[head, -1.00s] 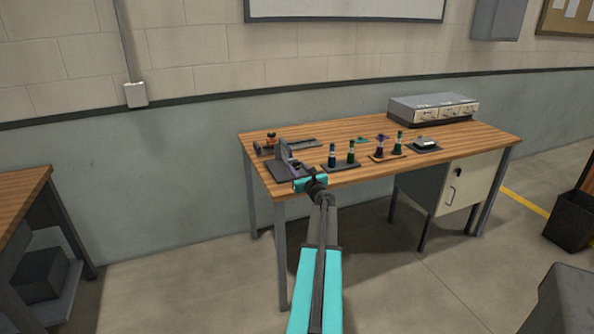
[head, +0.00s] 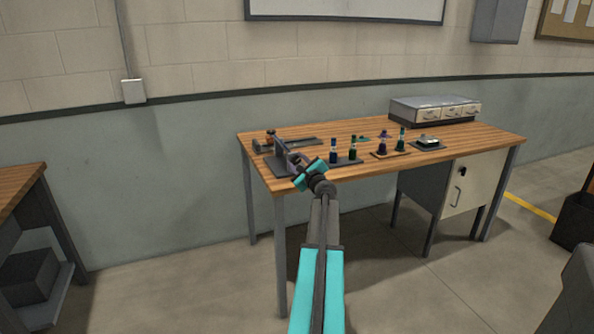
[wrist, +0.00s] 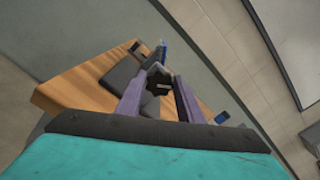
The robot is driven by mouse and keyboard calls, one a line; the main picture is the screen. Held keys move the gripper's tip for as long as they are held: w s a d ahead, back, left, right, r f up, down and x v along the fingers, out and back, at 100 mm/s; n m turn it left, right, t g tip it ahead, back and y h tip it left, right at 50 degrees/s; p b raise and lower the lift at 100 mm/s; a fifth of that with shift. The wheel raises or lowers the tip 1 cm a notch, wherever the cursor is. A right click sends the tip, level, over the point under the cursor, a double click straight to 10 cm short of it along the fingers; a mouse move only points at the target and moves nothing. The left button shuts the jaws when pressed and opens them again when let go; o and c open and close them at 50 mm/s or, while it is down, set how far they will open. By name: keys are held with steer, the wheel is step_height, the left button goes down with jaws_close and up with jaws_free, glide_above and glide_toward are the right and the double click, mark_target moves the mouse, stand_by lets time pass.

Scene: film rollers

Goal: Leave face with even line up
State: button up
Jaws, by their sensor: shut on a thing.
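My gripper (wrist: 158,92) shows in the wrist view with two purple fingers, shut on a dark, many-sided piece (wrist: 158,82) between their tips. Any line on its faces is too small to make out. In the head view my gripper (head: 296,161) is at the bench's left front, beside a grey stand (head: 281,149) with an upright plate. My gripper's teal body looks tilted there, and it hides the held piece. Whether the piece touches the stand, I cannot tell.
Small bottles, including a blue one (head: 333,152) and a green one (head: 352,150), stand on dark trays right of my gripper. Bare wood lies behind the bottles.

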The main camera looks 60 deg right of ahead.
steer(key=n+b, duration=0.5)
steer(key=b, duration=0.2)
steer(key=shift+w+a+f+n+b, duration=0.1)
steer(key=shift+w+f+n+b, duration=0.1)
steer(key=shift+n+b, duration=0.15)
steer(key=n+b, duration=0.3)
steer(key=b, duration=0.1)
steer(key=shift+n, duration=0.25)
steer(key=shift+r+n+b, duration=0.1)
steer(key=shift+n+b, duration=0.6)
steer(key=shift+b, duration=0.2)
steer(key=o, duration=1.1)
steer(key=shift+c, duration=0.2)
steer(key=shift+s, duration=0.15)
steer(key=shift+s+a, duration=0.1)
steer(key=p+v, duration=0.1)
steer(key=v, duration=1.2)
steer(key=shift+a+p, duration=0.25)
steer(key=shift+p, duration=0.1)
